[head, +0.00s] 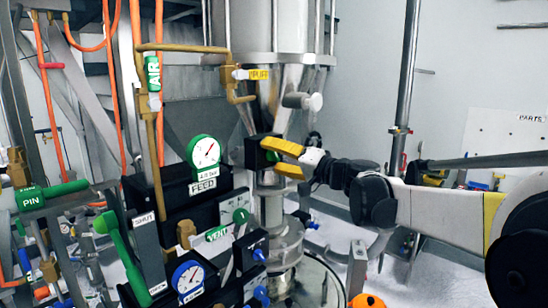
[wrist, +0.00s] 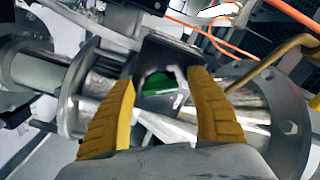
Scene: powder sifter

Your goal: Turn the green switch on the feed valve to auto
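A black valve box (head: 258,152) sits on the metal pipe below the steel cone in the head view, with a bit of green showing at its right side. No auto mark is readable, so the switch's setting cannot be told. My gripper (head: 270,156) is at the box's right side with its yellow fingers apart. In the wrist view my gripper (wrist: 163,80) has one finger on each side of the green switch; contact cannot be told.
A FEED label (head: 203,186) sits under a green-rimmed gauge (head: 204,151) on a black panel at the left. A green lever (head: 122,255) and a green knob (head: 241,216) are lower down. An orange ball (head: 367,301) is at the bottom. Pipes surround the box.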

